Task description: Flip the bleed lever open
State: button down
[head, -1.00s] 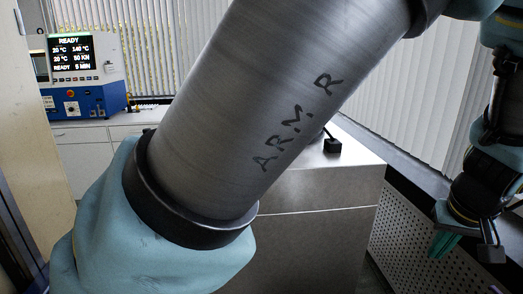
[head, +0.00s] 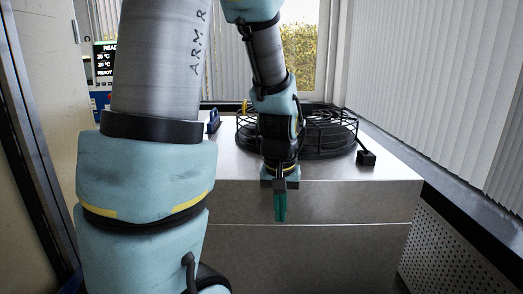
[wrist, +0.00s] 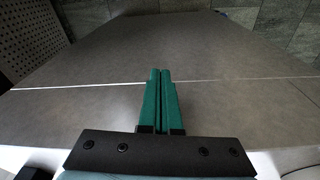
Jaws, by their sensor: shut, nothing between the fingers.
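My gripper (head: 280,207) has green fingers and hangs pointing down in front of the metal cabinet's front face in the head view. In the wrist view the two green fingers (wrist: 161,100) lie side by side, closed, with nothing between them. No bleed lever can be made out in either view. A press with a lit READY screen (head: 104,62) stands at the back left in the head view, mostly hidden behind my arm.
A metal cabinet (head: 330,200) fills the middle. On its top are a round black wire-caged fan (head: 325,130), a small black block (head: 366,158) and a blue object (head: 213,121). A perforated panel (head: 440,250) is at right, a pale door or wall (head: 45,120) at left.

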jog(key=s+a, duration=0.2)
jog(key=a, duration=0.9)
jog(key=shift+s+r+n, duration=0.25)
jog(key=shift+r+n, duration=0.05)
jog(key=shift+n, duration=0.1)
